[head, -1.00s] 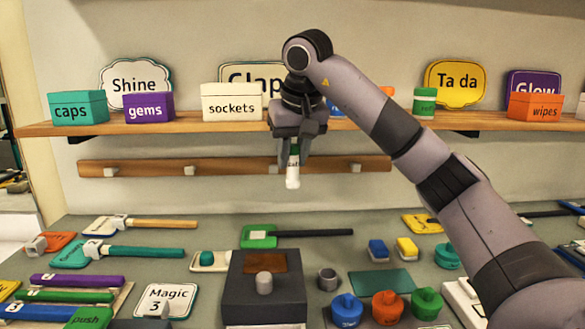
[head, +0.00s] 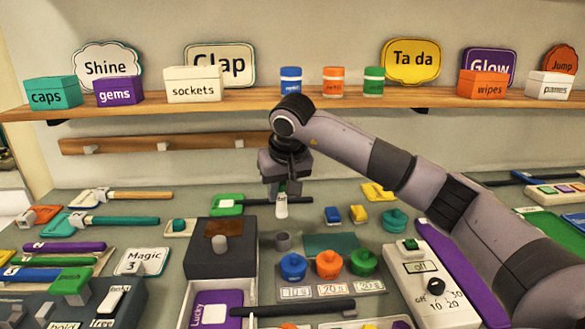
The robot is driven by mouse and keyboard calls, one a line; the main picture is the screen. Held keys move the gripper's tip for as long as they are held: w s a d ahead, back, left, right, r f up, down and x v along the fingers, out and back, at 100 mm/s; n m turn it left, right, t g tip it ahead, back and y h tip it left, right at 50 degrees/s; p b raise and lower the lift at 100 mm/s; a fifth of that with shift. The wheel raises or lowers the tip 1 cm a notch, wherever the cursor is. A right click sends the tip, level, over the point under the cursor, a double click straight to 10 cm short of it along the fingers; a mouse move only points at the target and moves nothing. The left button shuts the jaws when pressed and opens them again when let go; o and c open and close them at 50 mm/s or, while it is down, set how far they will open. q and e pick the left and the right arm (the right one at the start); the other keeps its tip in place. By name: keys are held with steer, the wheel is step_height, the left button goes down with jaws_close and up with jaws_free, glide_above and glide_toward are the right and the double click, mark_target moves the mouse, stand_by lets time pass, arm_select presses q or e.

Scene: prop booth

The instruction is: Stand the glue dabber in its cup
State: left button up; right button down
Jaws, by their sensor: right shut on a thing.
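My right gripper (head: 281,190) is shut on the glue dabber (head: 281,209), a small white piece with a green band, hanging roughly upright below the fingers. Its upper part is hidden between the fingers. A small grey round cup (head: 283,242) stands on the counter just below the dabber in the picture, to the right of a dark box. The dabber appears above and behind the cup, apart from it. How high it hangs over the counter is hard to tell. My left gripper is not in view.
The dark box (head: 218,262) with a grey knob stands left of the cup. A green mat (head: 331,245) lies to its right, with blue, orange and green knobbed weights (head: 329,264) in front. A green card with a black-handled tool (head: 228,203) lies behind. A shelf (head: 190,107) spans the wall.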

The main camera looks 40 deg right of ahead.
mark_target(282, 211)
steer(key=shift+s+f, duration=0.1)
steer(key=shift+f, duration=0.3)
step_height(282, 211, down, 3)
steer(key=b, duration=0.3)
steer(key=shift+b, duration=0.3)
steer(key=shift+f, duration=0.3)
steer(key=shift+r+p, duration=0.1)
steer(key=shift+p, duration=0.3)
steer(key=shift+f, duration=0.2)
stand_by(0.5)
steer(key=shift+f+b, duration=0.45)
steer(key=shift+f, duration=0.3)
